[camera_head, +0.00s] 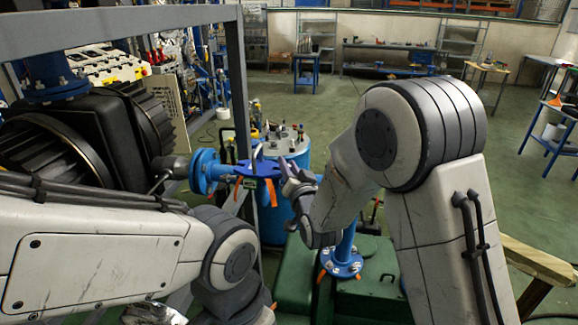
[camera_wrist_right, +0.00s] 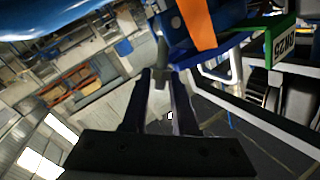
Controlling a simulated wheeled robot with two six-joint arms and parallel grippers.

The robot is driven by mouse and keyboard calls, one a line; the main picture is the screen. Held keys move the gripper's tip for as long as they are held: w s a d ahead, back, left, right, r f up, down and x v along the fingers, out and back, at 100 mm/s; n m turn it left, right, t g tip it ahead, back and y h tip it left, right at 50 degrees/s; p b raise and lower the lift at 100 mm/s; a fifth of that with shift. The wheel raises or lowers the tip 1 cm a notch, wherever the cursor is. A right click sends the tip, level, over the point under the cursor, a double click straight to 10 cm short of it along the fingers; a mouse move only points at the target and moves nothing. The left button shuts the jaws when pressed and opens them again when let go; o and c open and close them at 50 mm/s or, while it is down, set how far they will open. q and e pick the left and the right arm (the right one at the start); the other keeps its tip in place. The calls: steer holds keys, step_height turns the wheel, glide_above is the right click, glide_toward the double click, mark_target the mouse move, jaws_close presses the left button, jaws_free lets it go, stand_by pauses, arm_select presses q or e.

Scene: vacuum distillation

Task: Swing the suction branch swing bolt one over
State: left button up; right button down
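The blue suction branch ends in a blue flange (camera_head: 205,171) left of centre in the head view. A blue flat part (camera_head: 262,169) with orange tags and a small green tag stands beside it. In the right wrist view, a grey swing bolt (camera_wrist_right: 161,62) hangs by the blue part and an orange strip (camera_wrist_right: 197,22). My right gripper (camera_wrist_right: 161,78) has its fingers apart, one on each side of the bolt's lower end, with a narrow gap showing. In the head view, my right gripper (camera_head: 287,178) is at the blue part. My left gripper is out of view.
A green base (camera_head: 372,293) with a blue flanged pipe (camera_head: 342,262) stands below my right arm. A grey frame (camera_head: 120,22) and a dark ribbed machine (camera_head: 85,135) are at left. A blue drum (camera_head: 274,210) is behind the branch. Open floor lies beyond.

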steer(key=shift+a+r, duration=0.1)
steer(key=n, duration=0.1)
steer(key=a+n+g, duration=0.1)
steer(key=shift+w+a+r+n+h, duration=0.15)
steer(key=shift+a+r+n+h, duration=0.15)
steer(key=shift+r+n, duration=0.1)
steer(key=shift+w+a+r+n+g+p, duration=0.1)
steer(key=shift+a+n+g+p, duration=0.4)
steer(key=shift+n, duration=0.2)
steer(key=shift+a+n+h+p, duration=0.3)
steer(key=shift+n+h+p, duration=0.15)
steer(key=shift+n+h, duration=0.05)
steer(key=c, duration=0.9)
jaws_free()
steer(key=shift+c, duration=0.2)
